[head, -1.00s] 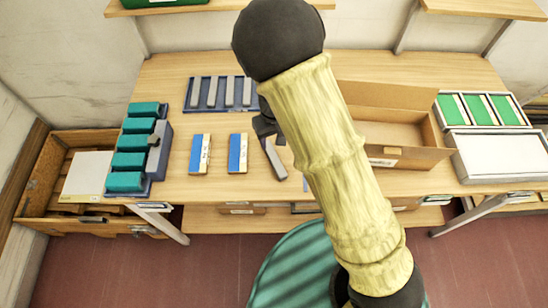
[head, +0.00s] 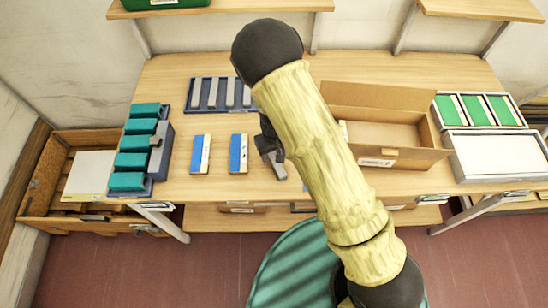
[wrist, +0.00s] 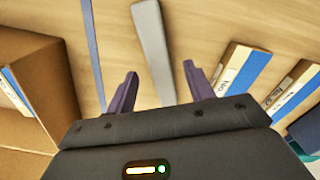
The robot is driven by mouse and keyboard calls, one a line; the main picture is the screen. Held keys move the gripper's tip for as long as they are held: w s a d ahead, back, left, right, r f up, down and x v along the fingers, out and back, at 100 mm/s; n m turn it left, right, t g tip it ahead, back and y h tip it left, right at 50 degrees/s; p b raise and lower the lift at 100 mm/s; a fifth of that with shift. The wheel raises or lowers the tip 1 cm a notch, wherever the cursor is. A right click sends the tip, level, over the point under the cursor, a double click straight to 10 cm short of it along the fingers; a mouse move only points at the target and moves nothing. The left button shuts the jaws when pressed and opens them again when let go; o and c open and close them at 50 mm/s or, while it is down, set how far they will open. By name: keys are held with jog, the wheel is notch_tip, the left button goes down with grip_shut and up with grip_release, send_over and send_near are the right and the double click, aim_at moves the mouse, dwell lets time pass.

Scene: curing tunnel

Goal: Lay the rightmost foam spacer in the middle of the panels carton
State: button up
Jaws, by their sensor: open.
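A grey bar, seemingly a foam spacer (wrist: 152,45), lies on the table; in the head view its near end (head: 279,171) shows below my gripper (head: 268,150). In the wrist view my gripper (wrist: 160,74) is open, with its two dark fingertips apart on either side of the bar's line. I cannot tell its height above the bar. More grey bars (head: 212,93) lie side by side in a blue tray (head: 193,107). The open cardboard carton (head: 420,158) stands right of my arm, partly hidden by it. A blue-and-white panel (wrist: 13,92) shows inside it in the wrist view.
Two blue-and-white blocks (head: 200,153) (head: 238,153) stand left of the gripper. A thin blue strip (wrist: 95,50) lies between bar and carton. Teal blocks (head: 131,161) sit at the table's left. A green-panelled tray (head: 477,109) and a white-topped box (head: 490,155) are at right.

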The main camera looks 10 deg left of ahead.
jog(key=shift+f, duration=1.25)
jog(key=c, duration=1.1)
jog(key=shift+c, duration=0.2)
jog(key=shift+r, duration=0.1)
notch_tip(320, 180, up, 10)
jog(key=b, duration=0.1)
